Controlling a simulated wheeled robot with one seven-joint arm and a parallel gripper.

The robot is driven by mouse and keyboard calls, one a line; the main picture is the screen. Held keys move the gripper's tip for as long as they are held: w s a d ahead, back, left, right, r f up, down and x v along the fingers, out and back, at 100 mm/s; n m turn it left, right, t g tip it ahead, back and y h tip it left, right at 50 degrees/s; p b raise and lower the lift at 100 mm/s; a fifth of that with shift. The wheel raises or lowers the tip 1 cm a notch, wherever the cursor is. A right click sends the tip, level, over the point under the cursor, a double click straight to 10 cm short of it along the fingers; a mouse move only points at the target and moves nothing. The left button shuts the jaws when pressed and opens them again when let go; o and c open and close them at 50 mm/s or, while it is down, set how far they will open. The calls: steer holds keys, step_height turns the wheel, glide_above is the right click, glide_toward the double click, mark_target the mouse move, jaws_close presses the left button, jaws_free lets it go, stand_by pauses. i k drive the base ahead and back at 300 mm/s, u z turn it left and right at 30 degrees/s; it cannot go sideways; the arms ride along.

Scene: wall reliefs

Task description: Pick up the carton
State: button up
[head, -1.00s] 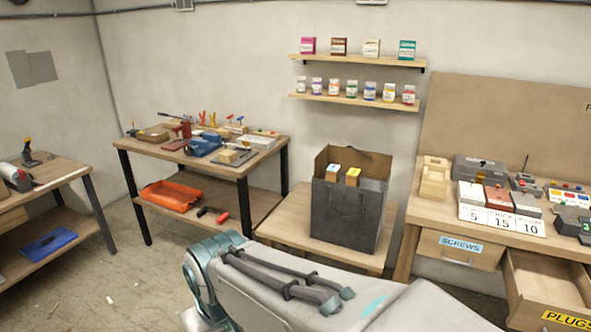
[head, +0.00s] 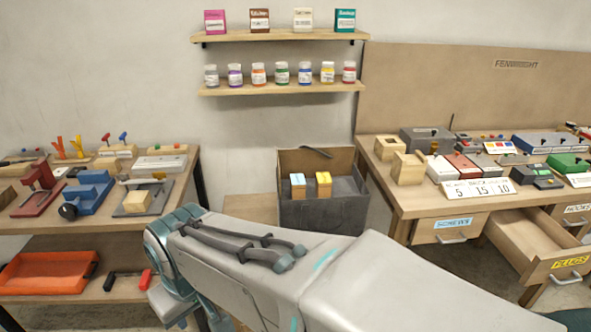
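Several other box-shaped cartons stand on the upper wall shelf: magenta (head: 215,21), brown (head: 260,20), cream (head: 303,18) and teal (head: 345,20). I cannot tell which one the task names. My arm stretches across the lower middle, in front of the low table and the bag's lower part.
Several small jars (head: 282,73) line the lower shelf (head: 283,88). A tool bench with an orange tray (head: 48,273) underneath stands left. A bench with labelled drawers stands right; the plugs drawer (head: 540,250) is pulled out. Wall space between bag and shelves is clear.

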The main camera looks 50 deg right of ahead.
mark_target(323, 182)
steer(key=z, duration=0.75)
steer(key=i, duration=0.85)
steer(key=z, duration=1.25)
steer(key=i, duration=0.3)
steer(key=z, duration=0.1)
